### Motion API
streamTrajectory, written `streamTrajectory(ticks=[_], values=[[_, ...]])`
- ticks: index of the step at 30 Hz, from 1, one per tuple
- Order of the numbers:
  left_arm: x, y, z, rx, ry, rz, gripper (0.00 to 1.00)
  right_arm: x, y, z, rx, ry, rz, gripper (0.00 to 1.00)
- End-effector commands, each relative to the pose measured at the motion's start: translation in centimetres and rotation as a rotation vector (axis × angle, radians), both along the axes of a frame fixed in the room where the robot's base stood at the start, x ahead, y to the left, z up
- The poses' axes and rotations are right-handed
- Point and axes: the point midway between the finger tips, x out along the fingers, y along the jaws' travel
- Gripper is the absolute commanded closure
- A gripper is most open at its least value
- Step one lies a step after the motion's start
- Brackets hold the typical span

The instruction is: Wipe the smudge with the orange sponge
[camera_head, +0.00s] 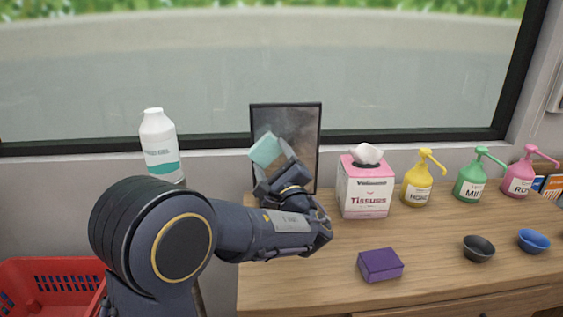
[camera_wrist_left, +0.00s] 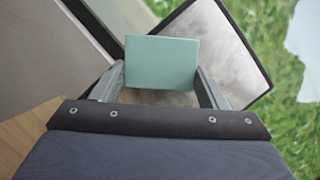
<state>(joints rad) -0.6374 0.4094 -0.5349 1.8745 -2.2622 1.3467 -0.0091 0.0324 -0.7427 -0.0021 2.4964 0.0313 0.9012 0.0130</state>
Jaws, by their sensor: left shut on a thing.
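My left gripper (camera_head: 274,163) is shut on a teal sponge (camera_head: 264,149) in front of a dark-framed mirror-like panel (camera_head: 304,124). The teal block also shows between the fingers in the left wrist view (camera_wrist_left: 161,62), with the panel (camera_wrist_left: 222,48) behind it. The panel's surface looks grey and cloudy; I cannot make out a smudge with a clear edge. I cannot tell whether the sponge touches the panel. A purple sponge-like block (camera_head: 380,265) lies on the counter. No orange sponge shows in either view. My right gripper is out of view.
On the wooden counter (camera_head: 330,285), a pink tissue box (camera_head: 366,189) stands right of the panel. Yellow (camera_head: 416,188), green (camera_head: 471,184) and pink (camera_head: 523,181) pump bottles follow, with black (camera_head: 478,249) and blue (camera_head: 533,241) bowls in front. A white bottle (camera_head: 158,145) and red basket (camera_head: 50,287) are left.

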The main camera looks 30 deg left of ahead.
Motion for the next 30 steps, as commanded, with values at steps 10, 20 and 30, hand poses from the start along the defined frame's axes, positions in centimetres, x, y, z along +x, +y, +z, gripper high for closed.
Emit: streamTrajectory(ticks=[10, 20, 30], values=[[-0.3, 0.2, 0.0, 0.000, 0.000, -0.001, 0.51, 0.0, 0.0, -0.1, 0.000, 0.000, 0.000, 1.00], [-2.7, -1.3, 0.0, 0.000, 0.000, -0.004, 0.51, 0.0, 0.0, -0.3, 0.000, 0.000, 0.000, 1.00], [-5.2, -2.9, 0.0, 0.000, 0.000, -0.003, 0.51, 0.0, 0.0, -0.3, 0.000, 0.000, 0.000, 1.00]])
